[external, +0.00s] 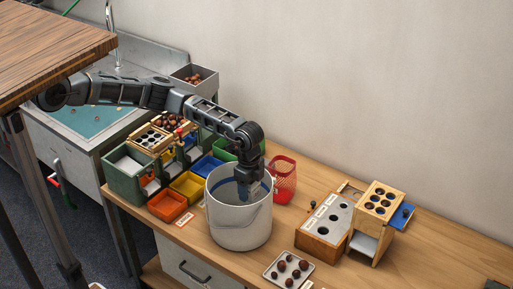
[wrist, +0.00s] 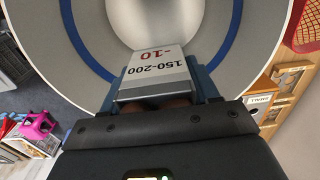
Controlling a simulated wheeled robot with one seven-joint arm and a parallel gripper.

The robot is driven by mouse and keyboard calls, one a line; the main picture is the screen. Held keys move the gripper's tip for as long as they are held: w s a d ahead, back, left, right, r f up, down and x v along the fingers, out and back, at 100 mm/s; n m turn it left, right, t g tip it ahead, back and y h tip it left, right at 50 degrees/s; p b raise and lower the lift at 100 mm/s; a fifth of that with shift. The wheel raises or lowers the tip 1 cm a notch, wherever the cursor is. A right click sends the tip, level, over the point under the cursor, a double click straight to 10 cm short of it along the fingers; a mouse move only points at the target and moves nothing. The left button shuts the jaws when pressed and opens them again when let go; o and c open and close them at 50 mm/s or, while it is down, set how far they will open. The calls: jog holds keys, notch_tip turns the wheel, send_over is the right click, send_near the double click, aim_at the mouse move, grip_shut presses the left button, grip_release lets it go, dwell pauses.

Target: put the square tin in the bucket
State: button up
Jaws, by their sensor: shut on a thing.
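The square tin (wrist: 158,72) is grey-white with a label reading "150-200" and "-10", and brown round things show at its near end. My gripper (wrist: 163,86) is shut on it, with a blue finger at each side. The bucket (external: 240,228) is white and stands upright on the bench. In the external view my gripper (external: 247,190) points down into the bucket's mouth. In the wrist view the tin is over the bucket's inside (wrist: 85,38), which has a blue band. The tin is hidden by the bucket and arm in the external view.
A red mesh basket (external: 284,180) stands close behind the bucket at right. Orange (external: 167,205) and yellow (external: 188,187) bins are at its left. A tray of chestnuts (external: 288,268) lies in front right. Wooden hole boxes (external: 325,225) stand further right.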

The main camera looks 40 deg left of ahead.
jog(key=f, duration=0.5)
jog(key=s+a+f, duration=0.1)
jog(key=f, duration=1.1)
jog(key=shift+s+a+f, duration=0.15)
jog(key=shift+s+a, duration=0.15)
jog(key=shift+a, duration=0.05)
jog(key=shift+f, duration=0.2)
jog(key=o, duration=1.1)
jog(key=shift+r, duration=0.1)
notch_tip(320, 180, up, 12)
jog(key=shift+r, duration=0.1)
